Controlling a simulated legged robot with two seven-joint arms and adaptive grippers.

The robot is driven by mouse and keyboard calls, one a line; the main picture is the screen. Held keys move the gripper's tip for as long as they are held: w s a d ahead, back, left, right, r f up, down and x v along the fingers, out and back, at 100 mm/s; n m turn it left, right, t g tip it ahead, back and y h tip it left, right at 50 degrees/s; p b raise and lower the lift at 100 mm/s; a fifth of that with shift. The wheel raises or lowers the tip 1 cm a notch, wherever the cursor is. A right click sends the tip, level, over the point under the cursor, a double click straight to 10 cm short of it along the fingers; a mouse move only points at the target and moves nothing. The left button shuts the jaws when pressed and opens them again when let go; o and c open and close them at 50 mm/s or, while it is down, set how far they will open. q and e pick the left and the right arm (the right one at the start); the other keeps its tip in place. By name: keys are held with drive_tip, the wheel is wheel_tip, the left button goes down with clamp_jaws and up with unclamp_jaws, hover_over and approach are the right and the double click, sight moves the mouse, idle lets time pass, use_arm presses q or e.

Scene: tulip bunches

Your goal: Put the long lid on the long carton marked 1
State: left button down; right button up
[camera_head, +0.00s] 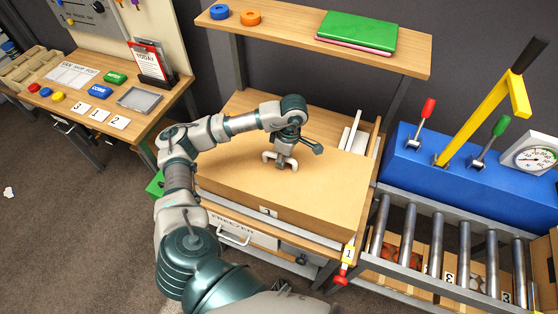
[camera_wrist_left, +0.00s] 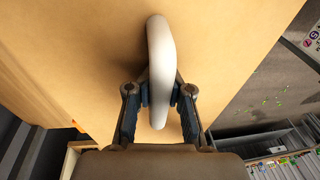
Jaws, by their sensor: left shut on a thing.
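A long tan lid (camera_head: 235,175) lies flat over the bench in the head view, with a tan front side below its top face. It fills much of the left wrist view (camera_wrist_left: 90,50). My left gripper (camera_head: 281,162) is shut on the lid's white handle (camera_wrist_left: 160,45), with one finger on each side of it. My right gripper is not in view.
A shelf (camera_head: 270,28) with a green book (camera_head: 357,32) stands behind. White strips (camera_head: 350,130) stand close behind the lid's right end. A roller conveyor (camera_head: 430,235) and a blue box with levers (camera_head: 430,155) are at the right. A side table (camera_head: 165,95) is at the left.

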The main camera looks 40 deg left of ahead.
sight(287, 164)
use_arm(q)
drive_tip(key=shift+s+d+f, duration=0.3)
drive_tip(key=shift+d+f, duration=0.1)
drive_tip(key=shift+f, duration=0.35)
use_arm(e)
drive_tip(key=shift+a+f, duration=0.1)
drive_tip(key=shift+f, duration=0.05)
use_arm(q)
drive_tip(key=c, duration=1)
unclamp_jaws()
drive_tip(key=shift+o, duration=0.2)
drive_tip(key=shift+w+d+g, duration=0.25)
drive_tip(key=shift+w+g, duration=0.05)
drive_tip(key=shift+w, duration=0.1)
drive_tip(key=shift+r, duration=0.2)
drive_tip(key=r, duration=0.2)
drive_tip(key=w+r, duration=0.1)
drive_tip(key=r, duration=0.3)
drive_tip(key=shift+w+a+r, duration=0.1)
drive_tip(key=shift+w+a, duration=0.1)
drive_tip(key=shift+w, duration=0.05)
drive_tip(key=shift+w+d+r, duration=0.15)
drive_tip(key=shift+d+r, duration=0.1)
drive_tip(key=shift+r, duration=0.65)
drive_tip(key=shift+w+d+r, duration=0.15)
drive_tip(key=shift+d+r, duration=0.15)
drive_tip(key=shift+r, duration=0.55)
drive_tip(key=shift+w+d+r, duration=0.15)
drive_tip(key=shift+d+r, duration=0.1)
drive_tip(key=shift+r, duration=0.65)
